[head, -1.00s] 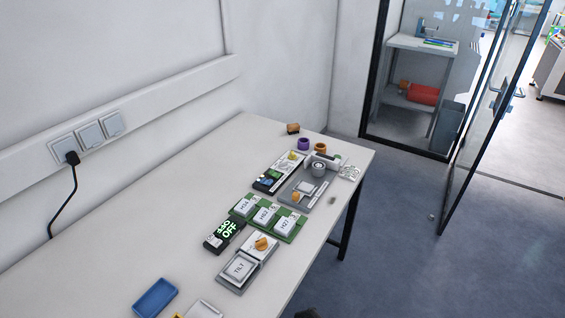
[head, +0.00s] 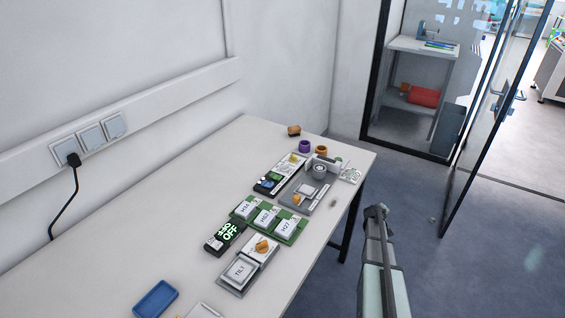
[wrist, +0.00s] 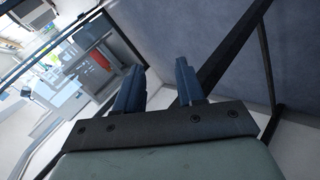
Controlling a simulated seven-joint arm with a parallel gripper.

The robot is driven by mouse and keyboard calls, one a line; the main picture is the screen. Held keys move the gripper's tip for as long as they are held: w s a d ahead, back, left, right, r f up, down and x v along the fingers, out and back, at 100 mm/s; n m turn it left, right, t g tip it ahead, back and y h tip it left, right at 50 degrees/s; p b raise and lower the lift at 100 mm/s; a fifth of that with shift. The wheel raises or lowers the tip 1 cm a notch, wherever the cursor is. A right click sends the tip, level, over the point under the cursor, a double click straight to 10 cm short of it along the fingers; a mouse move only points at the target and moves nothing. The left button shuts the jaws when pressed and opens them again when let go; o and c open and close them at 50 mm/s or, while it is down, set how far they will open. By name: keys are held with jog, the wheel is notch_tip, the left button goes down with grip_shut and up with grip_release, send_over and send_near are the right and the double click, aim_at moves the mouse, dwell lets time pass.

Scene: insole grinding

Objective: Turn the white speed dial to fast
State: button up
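Several small control units stand on the white table (head: 160,243) in the head view. A round grey-white knob-like part (head: 319,171) sits on a grey unit near the far right corner. An orange knob (head: 262,246) sits on a white plate behind the TILT pad (head: 239,271). I cannot tell for sure which part is the white speed dial, and no fast mark is readable. My gripper (head: 377,211) is off the table's right edge, apart from every unit. In the wrist view its two dark fingers (wrist: 158,78) are spread, with nothing between them.
A green board (head: 270,221) with labelled blocks and a black OFF display (head: 225,236) lie near the units. A blue tray (head: 155,299) is at the front. A glass door (head: 490,110) stands open at right. Free space lies over the floor beside the table.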

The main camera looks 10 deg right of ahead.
jog(key=w+d+r+n+t+h, duration=0.1)
jog(key=w+d+r, duration=0.2)
jog(key=d+r, duration=0.5)
jog(key=w+d+r+n+t+h, duration=0.1)
jog(key=w+d+r+h, duration=0.15)
jog(key=d+r, duration=0.5)
jog(key=w+d+r+n, duration=0.2)
jog(key=w+r, duration=0.2)
jog(key=r, duration=0.5)
jog(key=w+a+r+n+g+y, duration=0.1)
jog(key=w+a+r, duration=0.15)
jog(key=a, duration=0.45)
jog(key=w+a+r+n+g+y, duration=0.1)
jog(key=w+a+y, duration=0.15)
jog(key=a, duration=0.35)
notch_tip(320, 180, up, 13)
jog(key=n+g+y, duration=0.6)
jog(key=n+y, duration=0.1)
jog(key=n, duration=0.4)
send_over(284, 166)
jog(key=f, duration=1.3)
jog(key=shift+w+a+f, duration=0.2)
jog(key=shift+w+a, duration=0.05)
jog(key=shift+c, duration=0.4)
